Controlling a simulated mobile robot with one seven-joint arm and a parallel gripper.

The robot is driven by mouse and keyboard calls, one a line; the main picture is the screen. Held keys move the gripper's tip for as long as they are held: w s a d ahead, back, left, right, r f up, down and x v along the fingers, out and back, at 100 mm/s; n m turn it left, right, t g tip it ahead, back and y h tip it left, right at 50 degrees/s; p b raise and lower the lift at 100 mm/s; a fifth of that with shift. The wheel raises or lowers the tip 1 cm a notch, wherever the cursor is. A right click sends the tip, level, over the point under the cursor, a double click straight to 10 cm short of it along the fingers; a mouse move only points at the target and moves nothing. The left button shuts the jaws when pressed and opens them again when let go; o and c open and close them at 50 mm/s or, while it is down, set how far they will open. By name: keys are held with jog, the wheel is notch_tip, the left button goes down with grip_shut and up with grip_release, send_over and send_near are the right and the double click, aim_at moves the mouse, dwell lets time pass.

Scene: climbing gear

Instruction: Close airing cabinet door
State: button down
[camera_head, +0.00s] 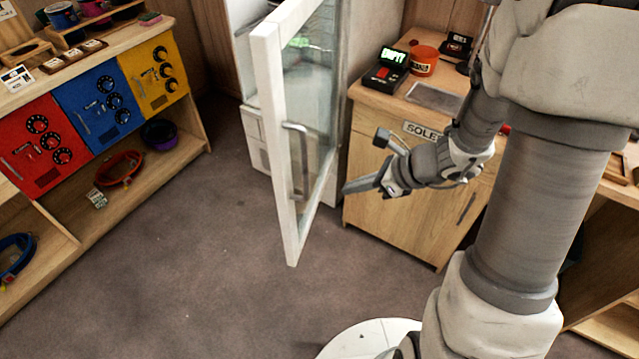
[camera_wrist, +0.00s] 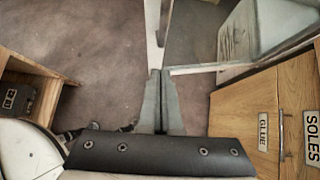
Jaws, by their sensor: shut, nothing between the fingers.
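The airing cabinet door (camera_head: 290,140) has a white frame with a glass pane and a grey vertical handle (camera_head: 297,160). It stands wide open, swung out from the white cabinet (camera_head: 257,140) towards me. My gripper (camera_head: 346,190) is shut and empty, just right of the door's lower part in the head view. In the wrist view the door's edge (camera_wrist: 153,30) comes down towards the shut fingers (camera_wrist: 160,78). I cannot tell whether the fingertips touch the door. The cabinet's inside is partly hidden behind the glass.
A wooden cupboard (camera_head: 375,215) labelled SOLES stands close on the right, with a small device (camera_head: 387,72) and an orange tub (camera_head: 424,60) on top. A shelf unit with red, blue and yellow panels (camera_head: 97,105) stands at the left. The carpet (camera_head: 200,260) between is clear.

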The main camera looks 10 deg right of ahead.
jog(key=w+a+f, duration=0.3)
jog(key=w+a, duration=0.1)
jog(key=a, duration=0.2)
jog(key=shift+w+a+f+b, duration=0.15)
jog(key=shift+a+f+b, duration=0.15)
jog(key=shift+f, duration=0.1)
jog(key=shift+a, duration=0.1)
